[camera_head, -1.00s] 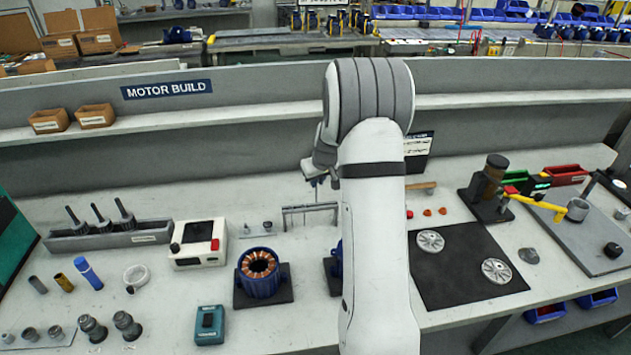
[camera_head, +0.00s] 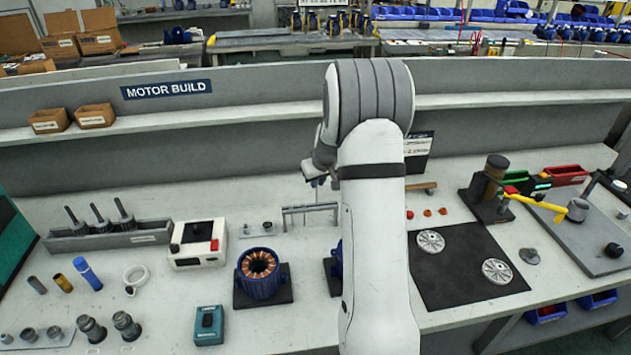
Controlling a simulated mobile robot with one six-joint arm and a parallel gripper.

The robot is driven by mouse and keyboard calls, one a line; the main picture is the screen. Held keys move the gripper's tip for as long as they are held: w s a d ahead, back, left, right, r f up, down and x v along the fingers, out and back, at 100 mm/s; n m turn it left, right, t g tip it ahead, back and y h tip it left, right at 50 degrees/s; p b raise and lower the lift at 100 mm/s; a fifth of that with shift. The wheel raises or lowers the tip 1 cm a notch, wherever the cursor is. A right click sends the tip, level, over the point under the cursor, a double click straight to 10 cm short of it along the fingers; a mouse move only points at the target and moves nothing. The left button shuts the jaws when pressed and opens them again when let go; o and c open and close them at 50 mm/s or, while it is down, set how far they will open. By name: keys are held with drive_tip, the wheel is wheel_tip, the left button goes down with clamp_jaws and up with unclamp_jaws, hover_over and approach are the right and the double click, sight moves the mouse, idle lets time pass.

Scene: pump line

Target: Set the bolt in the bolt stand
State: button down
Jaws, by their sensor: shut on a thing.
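My gripper (camera_head: 319,183) shows only in part, left of my white arm, above the bench behind a low grey bar frame. It is small and partly covered by my wrist. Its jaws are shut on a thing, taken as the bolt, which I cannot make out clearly. A small light grey plate (camera_head: 257,231) with a couple of little upright parts lies left of the frame, below and left of my gripper. It may be the bolt stand, but I cannot tell for certain. My gripper is apart from this plate.
The grey bar frame (camera_head: 310,208) stands near my gripper. A white and black instrument box (camera_head: 197,244) is left of the plate. A blue motor stator (camera_head: 260,270) sits in front. My arm hides part of the bench. A black mat (camera_head: 463,290) lies to the right.

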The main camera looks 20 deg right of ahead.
sight(316, 207)
drive_tip(key=shift+f+b, duration=0.65)
drive_tip(key=shift+b, duration=0.05)
idle(0.7)
drive_tip(key=shift+f+b, duration=3.05)
drive_tip(key=shift+f, duration=0.2)
drive_tip(key=c, duration=1.4)
unclamp_jaws()
drive_tip(key=shift+s, duration=0.1)
drive_tip(key=shift+f, duration=0.1)
drive_tip(key=shift+c, duration=0.3)
drive_tip(key=shift+o, duration=1.1)
